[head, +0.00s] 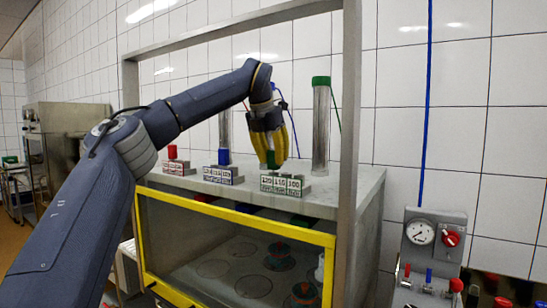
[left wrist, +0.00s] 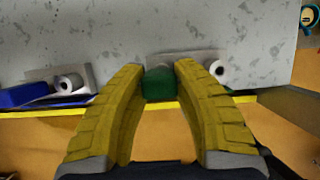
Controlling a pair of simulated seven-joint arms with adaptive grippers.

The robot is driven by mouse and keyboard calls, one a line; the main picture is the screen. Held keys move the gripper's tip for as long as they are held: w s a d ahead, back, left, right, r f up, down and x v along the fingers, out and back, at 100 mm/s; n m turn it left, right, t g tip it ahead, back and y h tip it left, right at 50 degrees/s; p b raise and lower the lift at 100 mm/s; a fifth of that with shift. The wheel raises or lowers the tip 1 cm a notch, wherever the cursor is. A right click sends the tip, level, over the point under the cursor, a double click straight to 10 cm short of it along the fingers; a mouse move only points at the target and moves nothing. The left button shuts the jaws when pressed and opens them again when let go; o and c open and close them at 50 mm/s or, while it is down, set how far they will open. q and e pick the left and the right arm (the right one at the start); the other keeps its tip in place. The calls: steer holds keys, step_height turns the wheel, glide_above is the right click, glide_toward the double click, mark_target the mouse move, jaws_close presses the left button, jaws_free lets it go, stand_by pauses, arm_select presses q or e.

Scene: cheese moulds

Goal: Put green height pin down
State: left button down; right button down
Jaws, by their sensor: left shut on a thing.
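My left gripper (head: 271,157) is over the cabinet top, its yellow fingers pointing down. It is shut on the green height pin (head: 271,161), which also shows between the fingertips in the left wrist view (left wrist: 158,84). The pin is over the left part of the stepped block with green numbers (head: 285,184); I cannot tell whether it touches the block. In the left wrist view the pin hides part of this block, and a round pale socket (left wrist: 217,69) shows right of it. My right gripper is not in view.
A red pin (head: 172,152) and a blue pin (head: 224,157) stand on similar blocks to the left. A clear tube with a green cap (head: 320,125) stands behind right. A metal frame post (head: 349,150) rises at the right. A gauge panel (head: 434,240) is farther right.

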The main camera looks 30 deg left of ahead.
arm_select(q)
steer(key=shift+f, duration=0.25)
steer(key=c, duration=1.1)
jaws_free()
steer(key=shift+r, duration=0.5)
steer(key=v, duration=1.1)
steer(key=shift+s+r, duration=0.15)
steer(key=shift+r, duration=0.25)
